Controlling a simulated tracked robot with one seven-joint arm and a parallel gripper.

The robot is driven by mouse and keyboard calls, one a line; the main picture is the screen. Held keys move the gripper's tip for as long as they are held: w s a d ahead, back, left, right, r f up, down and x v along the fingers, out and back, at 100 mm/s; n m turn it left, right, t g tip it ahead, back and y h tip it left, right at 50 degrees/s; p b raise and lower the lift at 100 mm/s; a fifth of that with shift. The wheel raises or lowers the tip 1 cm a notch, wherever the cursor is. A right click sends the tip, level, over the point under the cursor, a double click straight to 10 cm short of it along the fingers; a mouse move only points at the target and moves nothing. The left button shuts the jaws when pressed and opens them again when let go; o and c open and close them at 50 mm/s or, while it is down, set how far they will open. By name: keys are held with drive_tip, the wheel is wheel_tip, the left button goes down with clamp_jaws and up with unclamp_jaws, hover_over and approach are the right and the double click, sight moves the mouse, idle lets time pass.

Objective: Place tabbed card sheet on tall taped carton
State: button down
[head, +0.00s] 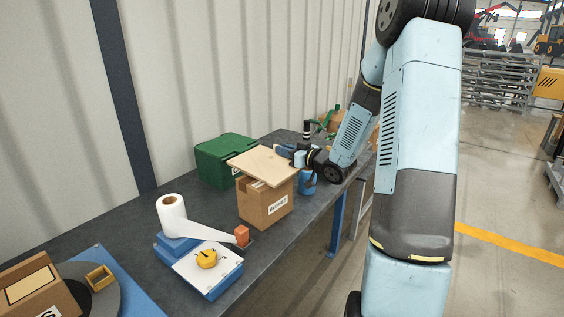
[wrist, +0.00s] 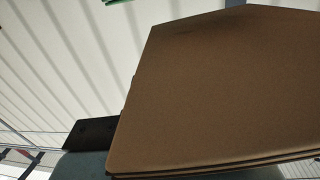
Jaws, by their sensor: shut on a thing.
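The tan card sheet (head: 262,165) is over the top of the brown taped carton (head: 266,205), which stands on the dark bench with a white label on its side. The sheet overhangs the carton's edges and looks slightly tilted; I cannot tell whether it touches the carton. My gripper (head: 286,152) is shut on the sheet's far right edge. The sheet (wrist: 220,90) fills much of the wrist view, beside a dark finger of my gripper (wrist: 92,132). The sheet hides most of the carton's top.
A green box (head: 222,160) stands just behind the carton. A blue cup-like thing (head: 307,183) is close at its right. A white roll (head: 172,215), an orange block (head: 242,235) and a yellow tape measure (head: 206,258) are nearer. A corrugated wall (head: 220,70) runs behind the bench.

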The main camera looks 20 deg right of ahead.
drive_tip(key=shift+w+a+f, duration=0.3)
drive_tip(key=shift+w+f, duration=0.2)
drive_tip(key=shift+f, duration=1.7)
drive_tip(key=c, duration=1.1)
unclamp_jaws()
drive_tip(key=shift+o, duration=0.2)
